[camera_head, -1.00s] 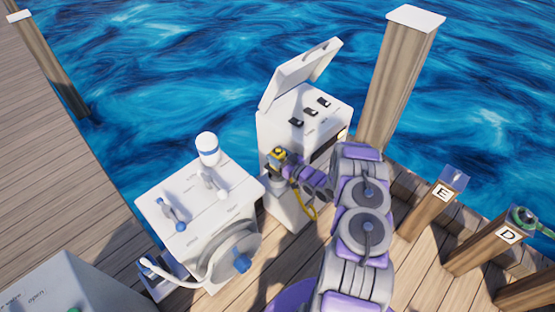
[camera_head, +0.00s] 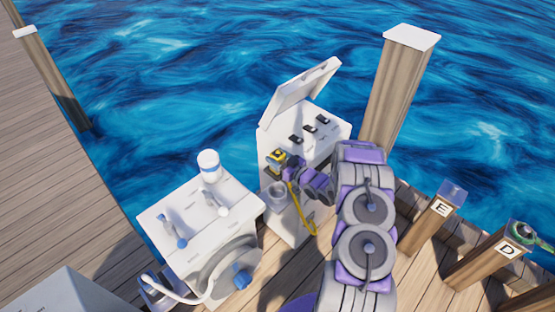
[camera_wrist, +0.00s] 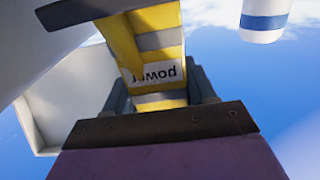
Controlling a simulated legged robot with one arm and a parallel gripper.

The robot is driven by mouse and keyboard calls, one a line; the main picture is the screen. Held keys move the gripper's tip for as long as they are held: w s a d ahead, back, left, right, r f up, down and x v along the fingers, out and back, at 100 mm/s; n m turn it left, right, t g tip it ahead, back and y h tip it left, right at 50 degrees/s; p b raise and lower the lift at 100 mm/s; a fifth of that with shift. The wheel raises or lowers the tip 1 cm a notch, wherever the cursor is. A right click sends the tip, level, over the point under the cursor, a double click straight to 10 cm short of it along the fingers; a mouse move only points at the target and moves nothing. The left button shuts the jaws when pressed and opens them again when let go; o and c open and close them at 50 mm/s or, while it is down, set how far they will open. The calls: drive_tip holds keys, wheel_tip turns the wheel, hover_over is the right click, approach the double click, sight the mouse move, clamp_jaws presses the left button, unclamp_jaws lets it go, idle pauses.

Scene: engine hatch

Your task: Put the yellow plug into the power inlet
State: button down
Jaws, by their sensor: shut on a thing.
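The yellow plug (camera_head: 276,156) is in my gripper (camera_head: 283,162), held at the front upper left of the white cabinet (camera_head: 297,212). In the wrist view the plug (camera_wrist: 160,42) has grey bands and an upside-down "power" label. My gripper (camera_wrist: 160,92) is shut on it, a grey finger on each side. A yellow cable (camera_head: 299,212) hangs below the plug. A grey round cup-like fitting (camera_head: 276,193) shows on the cabinet front just below the plug; I cannot tell whether it is the power inlet. Whether the plug touches the cabinet is unclear.
The cabinet's white lid (camera_head: 298,93) stands open above several black switches. A white box (camera_head: 187,222) with blue-handled valves and a white bottle (camera_head: 208,166) stands close on the left. Wooden posts (camera_head: 433,220) stand on the right; water lies beyond the dock.

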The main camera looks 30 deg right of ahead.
drive_tip(key=shift+r+p, duration=0.7)
drive_tip(key=shift+r, duration=1.6)
